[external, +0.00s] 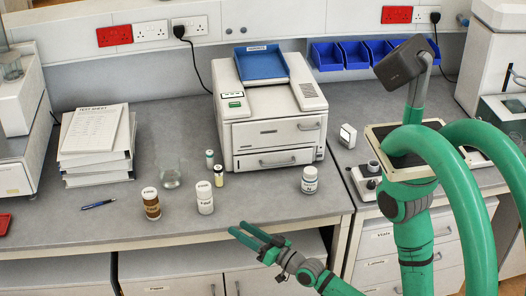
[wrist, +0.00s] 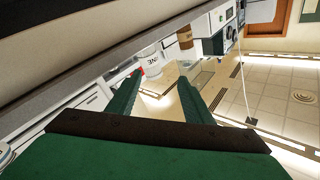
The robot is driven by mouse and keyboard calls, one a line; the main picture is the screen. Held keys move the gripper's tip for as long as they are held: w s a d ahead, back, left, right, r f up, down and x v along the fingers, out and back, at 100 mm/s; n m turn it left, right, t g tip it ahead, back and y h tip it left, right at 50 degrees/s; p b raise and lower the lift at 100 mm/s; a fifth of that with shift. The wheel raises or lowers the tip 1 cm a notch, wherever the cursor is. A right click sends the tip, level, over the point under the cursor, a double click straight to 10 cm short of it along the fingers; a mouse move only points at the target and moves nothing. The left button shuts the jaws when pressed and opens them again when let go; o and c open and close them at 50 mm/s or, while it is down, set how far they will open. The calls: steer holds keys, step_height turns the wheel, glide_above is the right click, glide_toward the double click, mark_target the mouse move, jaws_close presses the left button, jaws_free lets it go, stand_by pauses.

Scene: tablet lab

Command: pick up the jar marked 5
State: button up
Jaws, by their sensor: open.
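Several jars stand on the grey bench, and their markings are too small for me to tell which one is 5. A brown jar with a white cap (external: 151,206) and a white jar (external: 204,200) stand near the front edge. Another white jar (external: 310,182) stands to the right, before the machine. My gripper (external: 238,228) is open and empty at the bench's front edge, apart from the jars.
A glass beaker (external: 171,176) stands behind the front jars. A white machine with a blue tray (external: 262,66) fills the middle back. A paper stack (external: 92,160) and a pen (external: 99,204) lie left. Bare bench lies between the white jars.

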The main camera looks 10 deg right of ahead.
steer(key=w+a+r+n+y, duration=0.1)
steer(key=w+a+r+n, duration=0.15)
steer(key=r, duration=0.45)
steer(key=w+a+r+n+g+y, duration=0.15)
steer(key=r+n, duration=0.25)
steer(key=r, duration=0.4)
steer(key=w+a+r+n+y, duration=0.1)
steer(key=a+r+n+y, duration=0.15)
steer(key=r, duration=0.45)
steer(key=m+g+h, duration=0.2)
steer(key=m+h, duration=0.3)
steer(key=h, duration=0.5)
glide_toward(221, 176)
steer(key=x, duration=0.5)
steer(key=shift+w+a, duration=0.1)
steer(key=shift+a, duration=0.05)
steer(key=x, duration=0.4)
steer(key=shift+w+f, duration=0.1)
steer(key=shift+w, duration=0.1)
steer(key=shift+x, duration=3)
steer(key=c, duration=1.2)
